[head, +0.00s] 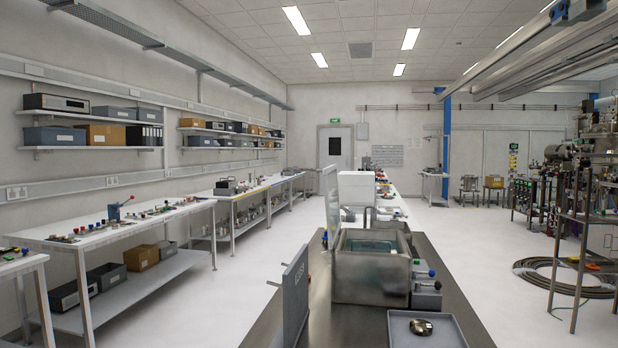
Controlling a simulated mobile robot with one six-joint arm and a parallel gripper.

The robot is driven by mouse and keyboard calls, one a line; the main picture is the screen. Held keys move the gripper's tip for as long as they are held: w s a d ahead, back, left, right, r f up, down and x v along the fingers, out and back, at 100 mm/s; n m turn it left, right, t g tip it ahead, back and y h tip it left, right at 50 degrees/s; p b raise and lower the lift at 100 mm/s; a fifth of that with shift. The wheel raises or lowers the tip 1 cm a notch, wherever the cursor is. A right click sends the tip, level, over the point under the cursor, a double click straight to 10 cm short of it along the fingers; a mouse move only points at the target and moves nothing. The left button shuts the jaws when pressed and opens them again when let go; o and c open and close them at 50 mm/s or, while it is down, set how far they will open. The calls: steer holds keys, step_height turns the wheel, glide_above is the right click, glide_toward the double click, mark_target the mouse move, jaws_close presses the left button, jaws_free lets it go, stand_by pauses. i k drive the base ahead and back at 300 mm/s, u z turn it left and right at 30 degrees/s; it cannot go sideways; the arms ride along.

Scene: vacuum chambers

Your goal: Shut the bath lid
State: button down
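The bath (370,287) is an open-topped metal tank on a dark steel bench, with pale greenish liquid visible inside. A thin light-grey panel (332,207) stands upright at the bath's left rear edge. It looks like the bath lid, raised open, seen nearly edge-on; its hinge is not clear. My gripper is not in view.
A grey upright panel with small lettering (295,292) stands at the bench's left edge, in front of the bath. Coloured knobs (431,272) sit right of the bath. A grey tray (456,333) holds a round metal part. A white box (356,188) stands behind. The left aisle floor is clear.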

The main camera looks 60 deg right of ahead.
mark_target(330, 173)
steer(key=z, duration=0.1)
steer(key=i, duration=0.95)
steer(key=u, duration=0.05)
